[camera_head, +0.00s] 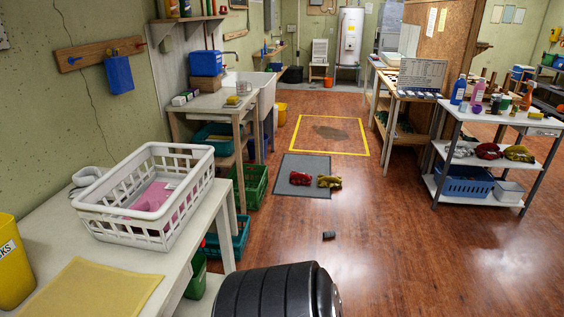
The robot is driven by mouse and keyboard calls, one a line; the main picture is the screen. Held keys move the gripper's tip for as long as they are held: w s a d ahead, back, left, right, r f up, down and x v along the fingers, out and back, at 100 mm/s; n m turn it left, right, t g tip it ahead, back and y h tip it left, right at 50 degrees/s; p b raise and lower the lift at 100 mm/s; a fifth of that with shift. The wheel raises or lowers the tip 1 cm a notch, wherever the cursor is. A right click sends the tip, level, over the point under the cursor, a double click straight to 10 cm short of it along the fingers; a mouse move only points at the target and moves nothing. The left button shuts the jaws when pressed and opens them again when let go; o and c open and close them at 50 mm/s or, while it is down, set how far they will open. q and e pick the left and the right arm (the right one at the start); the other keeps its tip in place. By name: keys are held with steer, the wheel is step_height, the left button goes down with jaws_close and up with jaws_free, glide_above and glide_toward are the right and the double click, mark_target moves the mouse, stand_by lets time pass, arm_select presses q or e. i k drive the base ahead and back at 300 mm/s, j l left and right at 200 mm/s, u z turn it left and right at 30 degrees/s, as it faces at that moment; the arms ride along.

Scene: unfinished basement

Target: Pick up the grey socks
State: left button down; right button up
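A pale grey bundle that looks like socks (460,149) lies on the middle shelf of the white cart (449,185) at the right, beside a dark red bundle (488,151) and an olive bundle (519,154). Another light grey, soft-looking thing (88,176) lies on the left table, partly hidden behind the white basket (108,196); I cannot tell what it is. A red bundle (299,178) and an olive bundle (329,182) lie on and at the edge of the grey floor mat (307,164). Neither of my grippers is in view.
The white basket holds a pink cloth (155,196). A yellow cloth (95,290) lies in front of it. A small dark object (329,236) lies on the wooden floor. Bottles (477,92) stand on the cart's top. The floor (400,240) between table and cart is mostly clear.

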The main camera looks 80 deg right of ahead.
mark_target(333, 234)
steer(key=k+z, duration=0.15)
steer(key=z, duration=1.5)
